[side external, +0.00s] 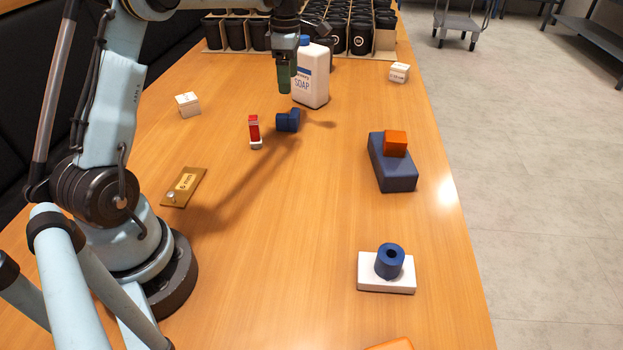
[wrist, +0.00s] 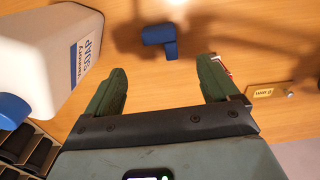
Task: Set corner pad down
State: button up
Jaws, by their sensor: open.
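No piece here is clearly marked as the corner pad, so I cannot tell which one it is. A blue angular piece (side external: 288,121) lies on the table; it also shows in the wrist view (wrist: 160,38), beyond my fingertips. An orange block (side external: 396,142) sits on a dark blue block (side external: 392,170) at the right. Part of another orange piece (side external: 392,345) shows at the bottom edge. My gripper (side external: 285,78) points down above the table beside the soap bottle. In the wrist view its green fingers (wrist: 161,72) are apart, with nothing between them.
The white soap bottle (side external: 312,75) stands close to my gripper. A red piece on a white base (side external: 255,133), a brass plate (side external: 184,187) and a blue ring on a white block (side external: 390,262) stand around. Black cups (side external: 335,38) fill the back. The middle front is clear.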

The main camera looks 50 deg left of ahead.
jog(key=s+d+r+m+t, duration=0.2)
jog(key=s+d+r+m, duration=0.1)
jog(key=d+m, duration=0.4)
jog(key=s+d+r+m+t, duration=0.1)
jog(key=s+d+r+m, duration=0.25)
jog(key=d+m, duration=0.3)
jog(key=s+d+f+m+t, duration=0.4)
jog(key=s+d+m, duration=0.5)
jog(key=m, duration=0.4)
jog(key=shift+s+d+f, duration=0.15)
jog(key=shift+d+f, duration=0.15)
jog(key=shift+d, duration=0.05)
